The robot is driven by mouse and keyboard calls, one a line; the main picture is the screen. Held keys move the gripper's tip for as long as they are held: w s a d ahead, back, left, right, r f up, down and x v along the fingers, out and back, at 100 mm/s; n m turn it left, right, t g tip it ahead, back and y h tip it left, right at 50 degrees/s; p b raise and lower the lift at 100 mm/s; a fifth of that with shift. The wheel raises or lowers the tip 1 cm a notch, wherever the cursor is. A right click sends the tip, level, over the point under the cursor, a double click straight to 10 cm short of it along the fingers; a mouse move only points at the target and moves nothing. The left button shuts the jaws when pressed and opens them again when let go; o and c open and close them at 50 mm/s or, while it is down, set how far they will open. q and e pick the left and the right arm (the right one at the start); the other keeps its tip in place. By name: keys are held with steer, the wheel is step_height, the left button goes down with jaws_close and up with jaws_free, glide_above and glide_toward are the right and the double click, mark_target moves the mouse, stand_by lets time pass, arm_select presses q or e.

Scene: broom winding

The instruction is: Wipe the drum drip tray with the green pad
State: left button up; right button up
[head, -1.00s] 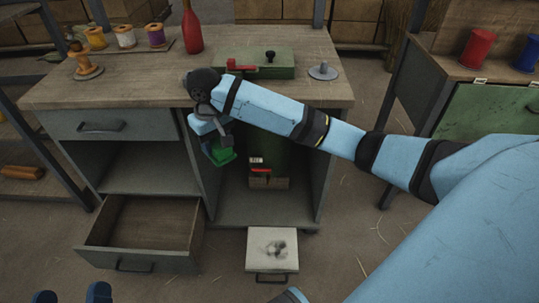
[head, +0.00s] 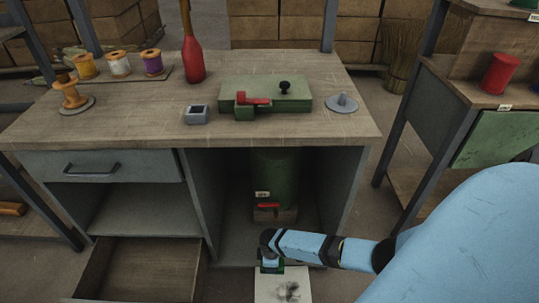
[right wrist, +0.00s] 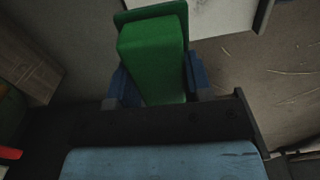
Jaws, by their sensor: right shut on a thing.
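The white drip tray (head: 270,293) sticks out low in front of the cabinet at the bottom of the head view, with a dark smudge on it. My right gripper (head: 271,260) is at its back edge, shut on the green pad (head: 280,268). The right wrist view shows the pad (right wrist: 153,55) between the blue fingers, with part of the pale tray (right wrist: 220,15) beyond. I cannot tell whether pad and tray touch. The green drum (head: 276,178) stands in the cabinet behind, with a red handle (head: 268,206) low on its front. My left gripper is out of view.
An open drawer (head: 150,268) juts out left of the tray. Cabinet walls (head: 337,205) flank the drum. The benchtop (head: 150,125) holds thread spools, a red bottle (head: 193,60), a green box (head: 290,95) and a small grey block (head: 196,115). Floor right of the tray is clear.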

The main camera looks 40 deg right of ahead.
steer(key=shift+s+d+f+n, duration=0.2)
steer(key=shift+s+f, duration=0.25)
steer(key=shift+f, duration=0.15)
steer(key=shift+s+d+f+n, duration=0.2)
steer(key=shift+s+f, duration=0.2)
steer(key=shift+f, duration=0.4)
steer(key=b, duration=0.5)
glide_above(275, 280)
step_height(275, 280, down, 4)
steer(key=shift+f, duration=0.15)
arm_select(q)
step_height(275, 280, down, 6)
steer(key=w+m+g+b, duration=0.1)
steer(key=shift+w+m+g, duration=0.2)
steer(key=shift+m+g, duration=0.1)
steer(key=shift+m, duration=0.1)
arm_select(e)
steer(key=shift+f, duration=0.6)
arm_select(q)
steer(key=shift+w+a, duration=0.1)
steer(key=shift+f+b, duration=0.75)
steer(key=shift+b, duration=0.05)
arm_select(e)
steer(key=shift+f, duration=1)
